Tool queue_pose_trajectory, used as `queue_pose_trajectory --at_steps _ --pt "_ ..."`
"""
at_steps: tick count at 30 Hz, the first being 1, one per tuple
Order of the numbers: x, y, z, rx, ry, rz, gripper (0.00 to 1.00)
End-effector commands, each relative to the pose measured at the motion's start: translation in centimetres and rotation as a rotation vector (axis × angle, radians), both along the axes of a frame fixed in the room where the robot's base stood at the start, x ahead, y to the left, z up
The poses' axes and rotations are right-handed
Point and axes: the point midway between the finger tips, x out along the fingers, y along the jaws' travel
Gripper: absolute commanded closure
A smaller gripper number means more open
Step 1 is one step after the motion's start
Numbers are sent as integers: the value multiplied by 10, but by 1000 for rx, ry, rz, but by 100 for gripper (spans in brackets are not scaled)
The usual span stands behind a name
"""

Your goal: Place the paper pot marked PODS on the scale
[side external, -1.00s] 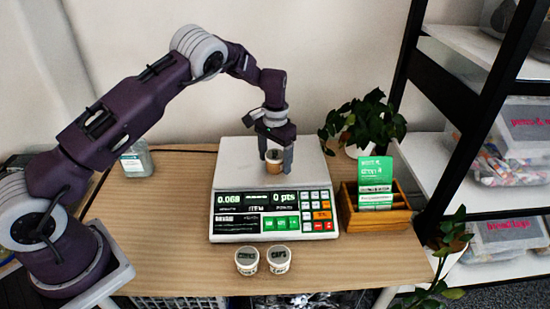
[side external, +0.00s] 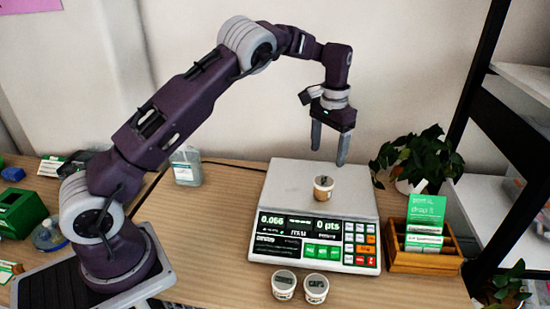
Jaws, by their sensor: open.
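A small paper pot (side external: 323,188) with a tan band stands upright on the pale plate of the scale (side external: 290,185), near the plate's front edge. Its marking is too small to read. The scale's display shows what looks like 0.066 and 0 pts. My gripper (side external: 328,158) is above and behind the pot, apart from it, with its two fingers spread and nothing between them. Two more paper pots stand on the table in front of the scale. The right one (side external: 315,289) reads CAPS; the lettering on the left one (side external: 284,285) is unclear.
A wooden card box (side external: 420,262) with green cards stands right of the scale, with a potted plant (side external: 410,160) behind it. A clear bottle (side external: 186,166) stands at the back left. A green box (side external: 22,212) is at the far left. The table left of the scale is clear.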

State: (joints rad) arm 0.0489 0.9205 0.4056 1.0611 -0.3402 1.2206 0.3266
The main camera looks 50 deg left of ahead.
Motion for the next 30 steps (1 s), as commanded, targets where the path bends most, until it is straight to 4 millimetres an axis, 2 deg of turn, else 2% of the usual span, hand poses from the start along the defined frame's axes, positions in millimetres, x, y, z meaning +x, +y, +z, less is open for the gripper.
queue_pose_trajectory --at_steps 2,4,5,8,9,11,12,14,15,18,21,25,30 --pt "-1 0 3 -2 -4 3 27" --pt "-8 -2 22 -12 -23 16 27" --pt "-13 -3 36 -21 -38 27 27" --pt "-50 -12 96 -58 -104 65 27" --pt "-72 -17 120 -73 -134 74 27" --pt "-110 -26 151 -91 -180 82 27" --pt "-138 -33 168 -99 -213 81 27" --pt "-185 -44 187 -105 -263 72 27" --pt "-218 -50 194 -102 -298 63 27" --pt "-292 -63 192 -77 -379 35 27" --pt "-343 -67 175 -39 -444 13 27" --pt "-374 -67 155 -6 -487 1 27" --pt "-380 -67 151 1 -493 1 27"
